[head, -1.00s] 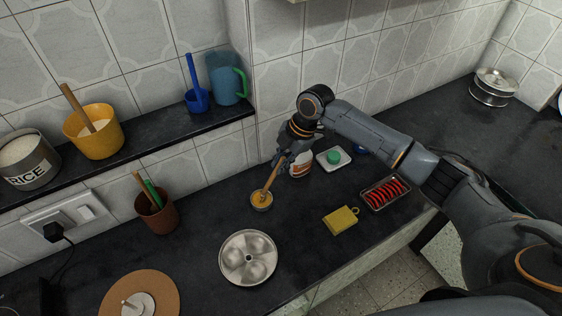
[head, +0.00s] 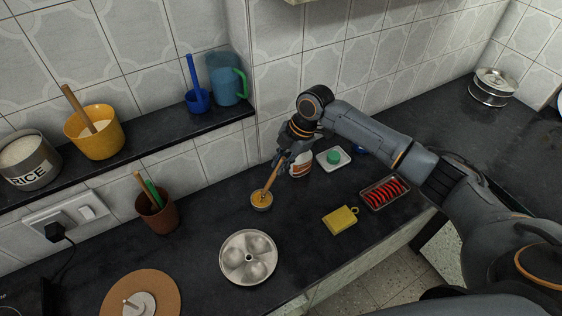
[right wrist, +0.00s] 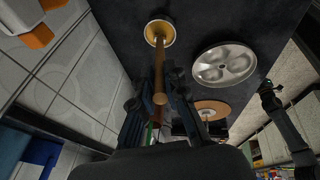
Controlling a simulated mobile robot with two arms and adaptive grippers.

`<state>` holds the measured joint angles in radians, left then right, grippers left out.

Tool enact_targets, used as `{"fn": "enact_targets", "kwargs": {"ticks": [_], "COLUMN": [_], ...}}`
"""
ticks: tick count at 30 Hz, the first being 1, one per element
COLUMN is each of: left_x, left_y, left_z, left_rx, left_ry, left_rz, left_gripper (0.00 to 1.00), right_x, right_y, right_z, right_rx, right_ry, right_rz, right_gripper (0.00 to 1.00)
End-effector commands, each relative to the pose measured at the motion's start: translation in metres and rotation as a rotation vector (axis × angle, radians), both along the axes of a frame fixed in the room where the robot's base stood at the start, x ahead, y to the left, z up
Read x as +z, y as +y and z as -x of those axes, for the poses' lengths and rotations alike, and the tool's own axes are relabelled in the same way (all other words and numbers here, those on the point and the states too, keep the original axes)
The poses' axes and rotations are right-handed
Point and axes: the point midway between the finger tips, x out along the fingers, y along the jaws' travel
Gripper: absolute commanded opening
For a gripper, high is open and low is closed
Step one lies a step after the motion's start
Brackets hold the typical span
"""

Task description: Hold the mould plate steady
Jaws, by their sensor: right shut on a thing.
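The mould plate (head: 248,257) is a round steel plate with several shallow hollows. It lies flat on the dark counter, and it also shows in the right wrist view (right wrist: 223,65). My right gripper (head: 277,166) is behind the plate, apart from it, and shut on a wooden-handled tool (head: 271,178). The tool's lower end is in a small bowl (head: 262,206) of yellowish contents; its tip is hidden there. A dark jointed part at the right of the right wrist view looks like my left gripper (right wrist: 270,98); its jaw state is unclear. Nothing touches the plate.
A cork mat (head: 163,290) with a pale lidded piece lies left of the plate. A brown utensil cup (head: 157,212) stands behind left. Counter around the plate is clear.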

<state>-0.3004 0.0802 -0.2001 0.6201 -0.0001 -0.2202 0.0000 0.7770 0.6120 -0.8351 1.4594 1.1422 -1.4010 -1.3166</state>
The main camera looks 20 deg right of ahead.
Motion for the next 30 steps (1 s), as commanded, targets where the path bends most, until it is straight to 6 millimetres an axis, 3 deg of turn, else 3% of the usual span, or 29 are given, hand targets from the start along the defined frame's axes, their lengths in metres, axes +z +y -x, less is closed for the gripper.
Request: {"fn": "enact_targets", "kwargs": {"ticks": [21, 30], "left_x": [0.057, 0.061], "left_y": [0.000, 0.000], "left_z": [0.000, 0.000], "left_rx": [0.000, 0.000], "left_ry": [0.000, -0.001], "left_rz": [0.000, 0.000], "left_gripper": [0.40, 0.40], "right_x": [0.064, 0.068], "right_y": [0.000, 0.000], "right_z": [-0.001, -0.001], "right_rx": [0.000, 0.000], "right_ry": [-0.004, -0.004], "right_rz": [-0.002, -0.002], "right_gripper": [0.00, 0.00]}}
